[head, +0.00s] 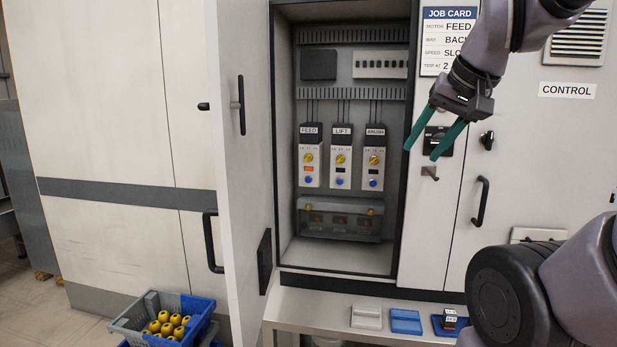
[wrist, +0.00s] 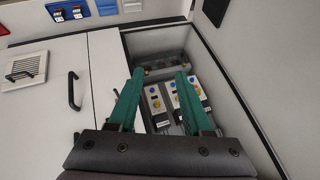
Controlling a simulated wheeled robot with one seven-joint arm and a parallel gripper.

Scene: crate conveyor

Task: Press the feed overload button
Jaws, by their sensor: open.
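The feed unit (head: 311,156) is the leftmost of three units inside the open cabinet, under a FEED label. It has a yellow knob (head: 308,157), a lit orange-red patch (head: 308,169) and a round blue button (head: 308,180) near its bottom. My gripper (head: 421,153) has green fingers spread apart and empty. In the head view it is to the right of the cabinet opening, in front of the right-hand panel, clear of the feed unit. The wrist view shows the fingers (wrist: 158,73) with the cabinet units partly hidden behind them.
The lift unit (head: 341,157) and brush unit (head: 375,157) stand beside it with similar knobs and blue buttons. A clear-covered box (head: 340,219) is below. The cabinet door (head: 240,180) stands open at left. A job card (head: 448,40) hangs at right. A shelf (head: 330,318) is below.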

